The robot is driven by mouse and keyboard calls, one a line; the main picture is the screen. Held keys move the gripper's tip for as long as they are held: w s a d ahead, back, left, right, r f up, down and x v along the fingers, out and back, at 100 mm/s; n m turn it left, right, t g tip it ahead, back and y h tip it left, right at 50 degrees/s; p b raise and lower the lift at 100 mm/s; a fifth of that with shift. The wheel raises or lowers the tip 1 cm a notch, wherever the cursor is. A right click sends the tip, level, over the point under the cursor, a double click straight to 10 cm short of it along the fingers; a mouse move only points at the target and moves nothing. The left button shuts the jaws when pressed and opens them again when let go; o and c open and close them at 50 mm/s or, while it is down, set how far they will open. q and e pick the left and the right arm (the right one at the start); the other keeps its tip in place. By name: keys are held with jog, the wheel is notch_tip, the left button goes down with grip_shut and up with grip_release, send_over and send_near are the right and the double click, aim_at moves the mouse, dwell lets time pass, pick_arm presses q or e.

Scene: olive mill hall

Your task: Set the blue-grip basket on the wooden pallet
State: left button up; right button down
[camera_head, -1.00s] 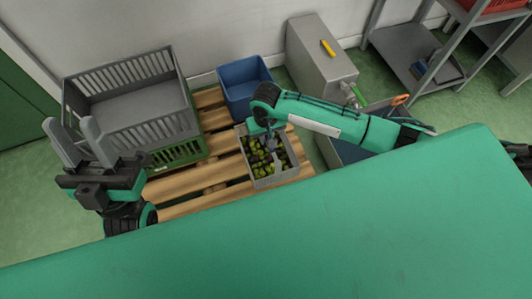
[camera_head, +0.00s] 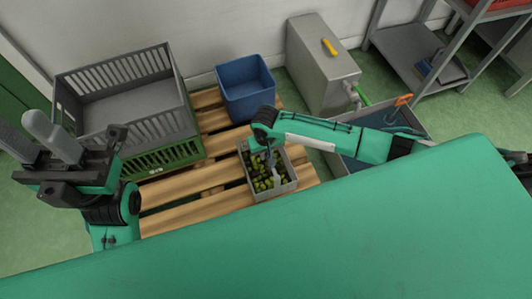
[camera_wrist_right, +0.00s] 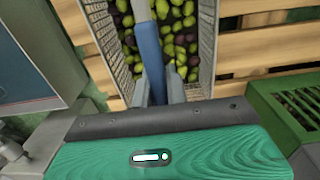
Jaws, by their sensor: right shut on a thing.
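The blue-grip basket is a grey, slotted basket (camera_head: 284,190) full of green and dark olives. It is over the right part of the wooden pallet (camera_head: 170,218) in the head view. My right gripper (camera_head: 268,160) is shut on its blue grip (camera_wrist_right: 150,48), with a finger on each side in the wrist view. The basket (camera_wrist_right: 207,45) looks about level, with pallet boards beside it. I cannot tell whether its base touches the boards. My left gripper (camera_head: 38,142) is at the far left, empty, fingers apart.
A grey crate (camera_head: 150,125) on a green crate (camera_head: 185,155) fills the pallet's left part. A blue bin (camera_head: 245,88) stands at its back. A steel cabinet (camera_head: 320,70) and an open grey bin (camera_head: 345,165) stand right of the pallet. Bare boards lie left of the basket.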

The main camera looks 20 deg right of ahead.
jog(key=c, duration=1.4)
grip_release()
